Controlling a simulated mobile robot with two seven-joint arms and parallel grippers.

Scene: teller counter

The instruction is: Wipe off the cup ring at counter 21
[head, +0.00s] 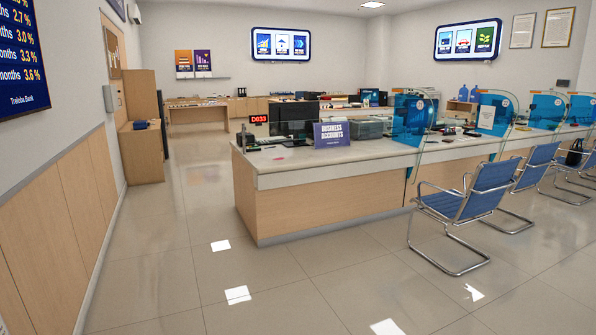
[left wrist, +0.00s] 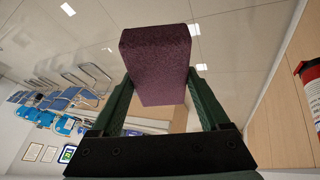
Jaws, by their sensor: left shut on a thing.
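In the left wrist view my left gripper (left wrist: 160,98) is shut on a maroon, rough-textured block (left wrist: 155,55), like a sponge, with a dark green finger on each side. Neither gripper shows in the head view, and my right gripper is in no view. In the head view a light-topped counter (head: 262,181) with a wood front stands ahead. A red-lit number display (head: 258,119) stands at its near left end; its digits are too small to read surely. I cannot make out a cup ring on the top.
The counter holds a dark monitor (head: 293,122), a purple "Business Accounts" sign (head: 331,134) and blue screens (head: 409,122). Blue chairs (head: 480,190) stand at right. Open tiled floor (head: 175,250) runs along the left. A red cylinder (left wrist: 309,80) shows in the left wrist view.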

